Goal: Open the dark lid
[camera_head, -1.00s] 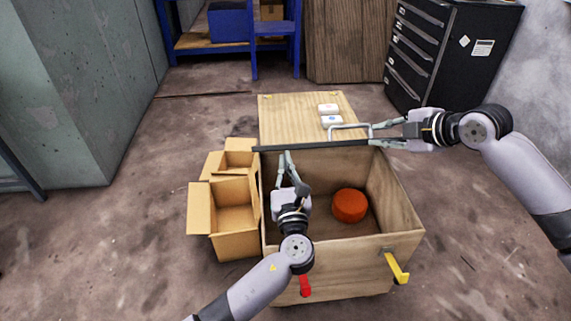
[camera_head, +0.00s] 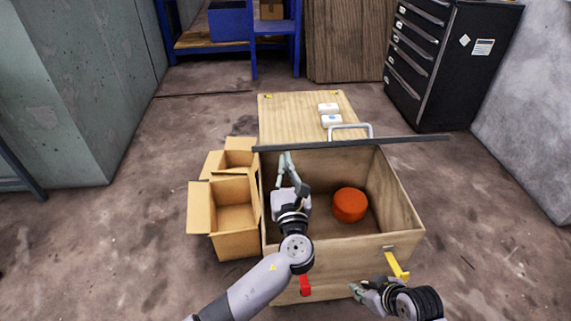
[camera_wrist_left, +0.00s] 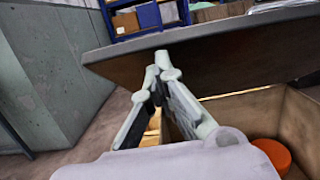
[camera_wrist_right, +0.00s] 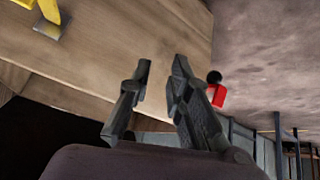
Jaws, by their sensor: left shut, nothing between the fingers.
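The dark lid (camera_head: 330,145) stands nearly edge-on as a thin strip along the back of the wooden box's opening. In the left wrist view it is a raised, tilted dark panel (camera_wrist_left: 225,55). A metal handle (camera_head: 350,126) shows just behind the strip. The box (camera_head: 335,268) is open to view, with an orange-red round object (camera_head: 349,205) inside. My left gripper (camera_head: 284,155) is shut and empty, over the left of the opening, its fingertips by the lid; contact is unclear. My right gripper (camera_wrist_right: 160,65) is open and empty at the box's front.
A red latch (camera_head: 305,286) and a yellow latch (camera_head: 397,266) are on the front. Open cardboard boxes (camera_head: 225,215) stand against the left side. Two white packs (camera_head: 330,120) lie on a wooden surface (camera_head: 285,115) behind. A black drawer cabinet (camera_head: 450,65) is back right. Floor at right is clear.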

